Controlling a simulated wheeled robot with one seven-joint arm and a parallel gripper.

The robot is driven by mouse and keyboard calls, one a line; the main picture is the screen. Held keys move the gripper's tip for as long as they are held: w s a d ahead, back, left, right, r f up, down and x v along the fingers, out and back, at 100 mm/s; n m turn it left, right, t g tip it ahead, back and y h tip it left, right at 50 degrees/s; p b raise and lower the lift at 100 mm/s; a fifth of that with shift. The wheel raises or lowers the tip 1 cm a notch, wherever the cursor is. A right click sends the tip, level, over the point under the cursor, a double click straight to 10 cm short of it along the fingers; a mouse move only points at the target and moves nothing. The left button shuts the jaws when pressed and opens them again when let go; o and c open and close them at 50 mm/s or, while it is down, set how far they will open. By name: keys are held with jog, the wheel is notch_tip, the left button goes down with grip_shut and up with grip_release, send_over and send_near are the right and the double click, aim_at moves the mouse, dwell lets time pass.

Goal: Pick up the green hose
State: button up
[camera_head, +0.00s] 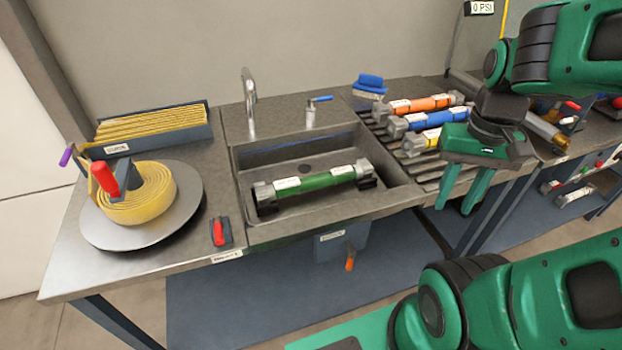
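The green hose (320,181) is a short cylinder with white labels and grey end couplings. It lies across the sink (398,192), resting on black supports near the sink's front. My gripper (457,205) is to the right of the hose, in front of the bench's slatted part. Its two green fingers point down and stand apart with nothing seen between them. The gripper is clear of the hose, and no part of the hose is hidden by it.
Orange (425,104), blue (436,120) and yellow (424,143) hoses lie on the slatted rack behind my gripper. A tap (249,100) and a blue-handled valve (312,108) stand behind the sink. A coiled yellow hose (150,205) sits on a round plate at left.

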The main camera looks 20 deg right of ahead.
jog(key=shift+o, duration=1.2)
jog(key=shift+d, duration=0.15)
jog(key=o, duration=0.3)
jog(key=shift+s+r, duration=0.25)
jog(key=shift+s, duration=0.1)
jog(key=shift+o, duration=0.2)
jog(key=m+t+y, duration=0.2)
jog(key=m+y, duration=0.2)
jog(key=m, duration=0.7)
send_near(319, 177)
jog(key=x, duration=0.4)
jog(key=shift+x, duration=3.15)
